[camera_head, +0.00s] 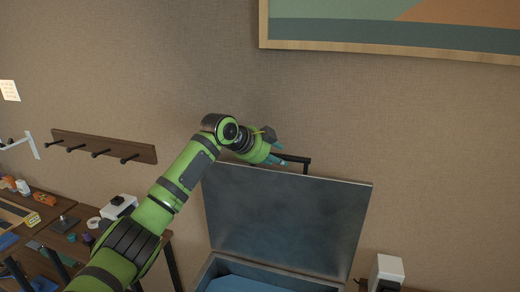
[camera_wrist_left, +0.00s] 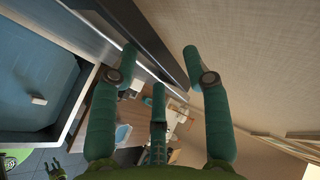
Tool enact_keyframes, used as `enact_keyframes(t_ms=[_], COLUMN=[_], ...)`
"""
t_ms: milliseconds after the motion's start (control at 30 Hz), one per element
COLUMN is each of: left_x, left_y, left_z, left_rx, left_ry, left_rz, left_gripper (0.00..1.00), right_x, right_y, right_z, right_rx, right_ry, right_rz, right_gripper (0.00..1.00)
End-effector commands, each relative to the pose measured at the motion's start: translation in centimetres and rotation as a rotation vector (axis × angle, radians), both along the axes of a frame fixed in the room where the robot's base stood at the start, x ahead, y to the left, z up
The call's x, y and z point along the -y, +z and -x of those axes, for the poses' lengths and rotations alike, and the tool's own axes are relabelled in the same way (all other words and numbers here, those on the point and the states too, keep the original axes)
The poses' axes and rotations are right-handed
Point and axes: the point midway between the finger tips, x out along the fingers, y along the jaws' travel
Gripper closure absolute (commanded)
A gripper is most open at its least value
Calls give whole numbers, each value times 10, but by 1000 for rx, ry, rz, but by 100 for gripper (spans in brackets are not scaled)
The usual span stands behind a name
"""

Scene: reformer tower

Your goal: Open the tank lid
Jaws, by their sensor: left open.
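The tank lid (camera_head: 285,222) is a grey panel standing raised and tilted back above the tank (camera_head: 207,272). A dark handle (camera_head: 295,160) sticks out at its top edge. My left gripper (camera_head: 281,154) is at that top edge, close to the handle; I cannot tell whether they touch. In the left wrist view its teal fingers (camera_wrist_left: 155,85) are spread, with nothing between them. The tank's blue inside (camera_wrist_left: 40,65) shows at the left there. A small, dark claw-like shape (camera_wrist_left: 56,170) at the lower left may be my right gripper, too small to read.
A wooden peg rail (camera_head: 105,147) is on the wall at the left. Below it stands a workbench (camera_head: 62,245) with tools and small items. A white box (camera_head: 387,270) stands right of the tank. A framed picture (camera_head: 400,30) hangs above. The wall is close behind the lid.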

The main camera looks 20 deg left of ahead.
Motion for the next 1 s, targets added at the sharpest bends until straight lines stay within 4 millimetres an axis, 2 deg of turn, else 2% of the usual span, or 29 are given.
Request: enact_keyframes(t_ms=[300,500,1000], left_x=[-26,-34,-37], left_y=[39,55,59], left_z=[47,66,71], left_rx=[4,1,1], left_ry=[1,0,1], left_rz=[-2,0,1], left_gripper=[52,52,52], right_x=[-1,-1,-1], right_y=[0,0,0], right_z=[1,0,1], right_rx=[-1,0,0], right_ry=[0,0,0], right_rz=[-2,-2,-2], right_gripper=[60,60,60])
